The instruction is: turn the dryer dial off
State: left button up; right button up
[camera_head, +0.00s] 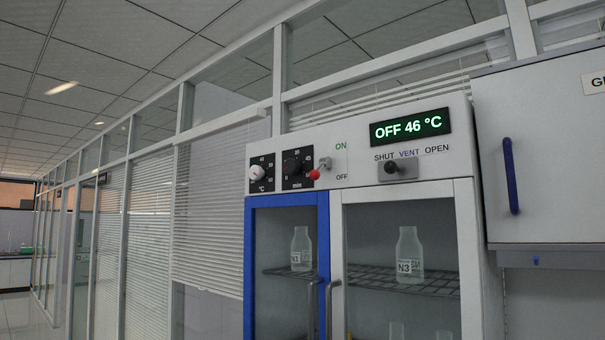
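The dryer's white control panel (362,150) is across the middle right. Its green display (409,127) reads "OFF 46 °C". A white-knobbed dial (257,172) marked °C sits at the panel's left end. Beside it is a black dial (292,166) marked min; its exact setting is too small to read. Right of that, a red-tipped switch lever (315,174) points down and left, between the ON label above and the OFF label below. A black-knobbed vent lever (392,167) sits under the SHUT, VENT, OPEN labels. Neither of my grippers is in view.
Below the panel are a blue-framed door (286,201) and a white-framed glass door (335,235), each with a handle. Bottles N1 (301,249) and N3 (409,256) stand on racks inside. A wall cabinet (545,150) with a blue handle is at right. Open floor (22,318) shows far left.

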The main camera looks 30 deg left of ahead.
aim_at(256, 173)
jog(key=i+j+z, duration=0.1)
jog(key=j+z, duration=0.35)
jog(key=j, duration=0.35)
jog(key=j+z, duration=0.45)
jog(key=j, duration=0.35)
